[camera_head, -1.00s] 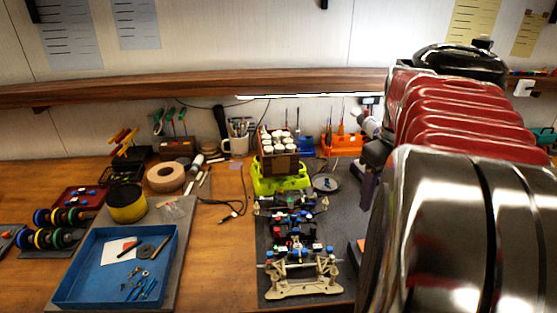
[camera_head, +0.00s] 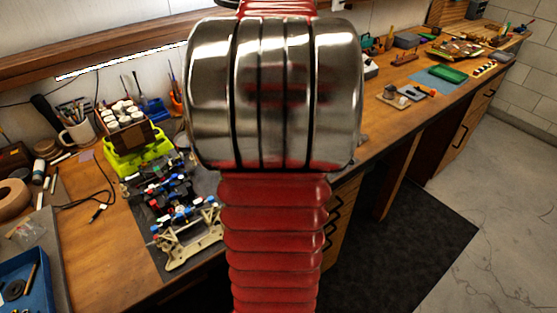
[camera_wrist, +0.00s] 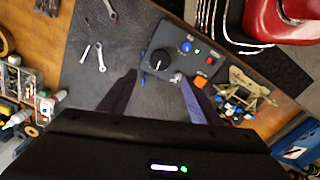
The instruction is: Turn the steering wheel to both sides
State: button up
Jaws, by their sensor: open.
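A round black knob with a pale mark (camera_wrist: 160,60), likely the steering wheel, sits on a dark grey control panel (camera_wrist: 137,45) in the wrist view. My arm hides the panel and gripper in the head view.
Wrenches (camera_wrist: 101,58) lie left of the panel. The head view shows a yellow-green stand (camera_head: 122,165) with a box of white-capped jars, a mug (camera_head: 77,134) and a blue tray (camera_head: 30,285). The bench (camera_head: 390,125) runs right, with open floor beside it.

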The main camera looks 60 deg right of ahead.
notch_tip(320, 180, down, 13)
jog(key=shift+r, duration=0.1)
dwell(0.5)
jog(key=shift+c, duration=0.6)
